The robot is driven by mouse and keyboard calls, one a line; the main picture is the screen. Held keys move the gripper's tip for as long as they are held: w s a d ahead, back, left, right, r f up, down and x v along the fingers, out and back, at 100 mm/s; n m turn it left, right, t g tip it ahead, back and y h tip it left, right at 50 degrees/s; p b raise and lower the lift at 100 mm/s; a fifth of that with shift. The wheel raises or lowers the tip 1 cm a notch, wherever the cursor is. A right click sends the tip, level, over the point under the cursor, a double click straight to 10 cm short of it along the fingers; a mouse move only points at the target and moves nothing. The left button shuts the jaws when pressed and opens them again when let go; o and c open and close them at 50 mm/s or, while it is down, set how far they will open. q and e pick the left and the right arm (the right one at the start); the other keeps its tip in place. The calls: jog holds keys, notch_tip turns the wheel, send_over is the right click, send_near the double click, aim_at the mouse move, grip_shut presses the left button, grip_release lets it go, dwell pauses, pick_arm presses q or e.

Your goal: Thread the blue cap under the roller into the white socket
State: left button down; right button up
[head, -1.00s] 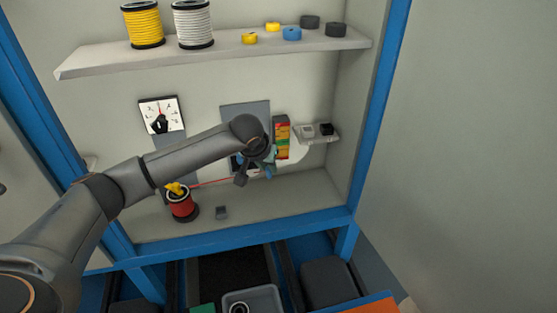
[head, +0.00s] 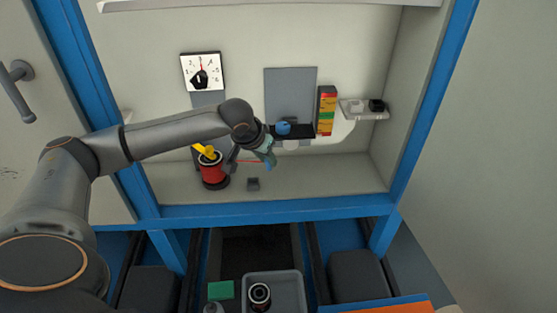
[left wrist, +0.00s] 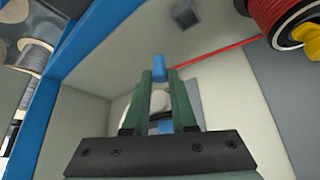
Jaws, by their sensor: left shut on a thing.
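My left gripper (head: 266,163) is shut on the small blue cap (left wrist: 159,67). The cap shows between the fingertips in the left wrist view. A red cable (left wrist: 205,55) runs from it to the red spool (head: 212,171). In the head view, the gripper hangs above the shelf floor, right of the spool and left of a dark ledge (head: 302,131). A blue rounded part (head: 283,128) sits at the ledge, with a white round part (head: 291,145) below it. I cannot tell which is the roller or the socket. My right gripper is out of view.
A small grey block (head: 253,184) lies on the floor by the gripper. A dial (head: 203,71) is behind my arm. The floor at right is clear.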

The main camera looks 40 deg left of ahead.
pick_arm(q)
jog(key=a+f+b, duration=0.1)
jog(key=s+a+f+b, duration=0.1)
jog(key=b, duration=0.1)
jog(key=shift+s+a, duration=0.2)
jog(key=shift+a, duration=0.05)
jog(key=shift+s+a+f+b, duration=0.15)
jog(key=shift+a+f+b, duration=0.1)
jog(key=shift+a+b, duration=0.25)
jog(key=shift+s+a+f+b, duration=0.1)
jog(key=shift+a+f+b, duration=0.1)
jog(key=shift+a+b, duration=0.25)
jog(key=shift+s+f, duration=0.1)
jog(key=shift+f, duration=1.6)
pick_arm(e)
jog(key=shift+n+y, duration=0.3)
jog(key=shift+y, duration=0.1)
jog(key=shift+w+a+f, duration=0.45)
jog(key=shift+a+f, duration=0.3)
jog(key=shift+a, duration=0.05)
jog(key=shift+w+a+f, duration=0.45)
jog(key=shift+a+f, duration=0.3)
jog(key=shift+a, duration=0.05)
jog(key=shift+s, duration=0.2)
pick_arm(q)
jog(key=shift+f, duration=0.25)
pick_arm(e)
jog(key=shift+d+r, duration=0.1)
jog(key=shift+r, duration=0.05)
